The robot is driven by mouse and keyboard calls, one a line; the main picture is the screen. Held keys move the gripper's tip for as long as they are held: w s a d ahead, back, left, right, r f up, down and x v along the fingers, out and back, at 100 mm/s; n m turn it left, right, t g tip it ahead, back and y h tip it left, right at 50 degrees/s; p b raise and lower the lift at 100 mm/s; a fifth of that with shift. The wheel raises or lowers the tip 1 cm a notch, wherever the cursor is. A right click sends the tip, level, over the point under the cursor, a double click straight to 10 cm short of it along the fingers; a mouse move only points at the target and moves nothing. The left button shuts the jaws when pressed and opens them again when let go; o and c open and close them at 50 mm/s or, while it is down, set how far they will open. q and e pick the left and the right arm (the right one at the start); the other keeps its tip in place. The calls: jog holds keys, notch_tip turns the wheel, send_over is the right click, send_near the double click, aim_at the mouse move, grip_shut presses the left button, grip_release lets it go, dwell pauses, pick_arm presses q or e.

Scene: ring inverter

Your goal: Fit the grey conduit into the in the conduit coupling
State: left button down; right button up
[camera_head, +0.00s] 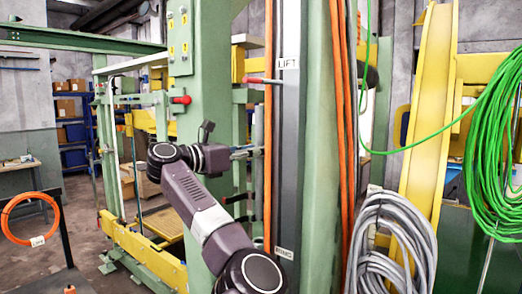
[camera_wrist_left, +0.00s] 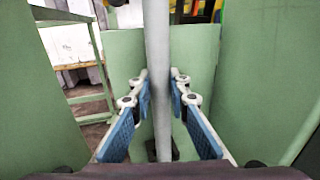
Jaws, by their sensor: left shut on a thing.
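The grey conduit (camera_wrist_left: 157,45) stands upright in the middle of the left wrist view, running from the top edge down between the blue finger pads. My left gripper (camera_wrist_left: 161,98) is shut on it, with one pad on each side. In the head view my left gripper (camera_head: 247,152) reaches into the green frame, beside the grey panel marked LIFT. It is small and partly hidden there. I cannot make out the conduit coupling in either view. My right gripper is not in view.
Green posts (camera_head: 196,90) stand close around my gripper. A red-knobbed lever (camera_head: 262,80) sticks out above it. Orange cables (camera_head: 343,130), a grey hose coil (camera_head: 395,240) and green cable loops (camera_head: 497,150) hang at the right. A yellow beam (camera_head: 145,255) lies low at the left.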

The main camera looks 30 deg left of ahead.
pick_arm(q)
jog(key=shift+s+r, duration=0.1)
jog(key=shift+r, duration=0.05)
notch_tip(320, 180, down, 6)
jog(key=b, duration=0.3)
dwell(0.5)
dwell(0.7)
dwell(1.1)
jog(key=shift+f+b, duration=0.65)
jog(key=shift+f, duration=0.75)
jog(key=shift+s+f+b, duration=0.2)
jog(key=shift+f+b, duration=0.15)
jog(key=shift+f, duration=0.35)
jog(key=c, duration=1.8)
grip_release()
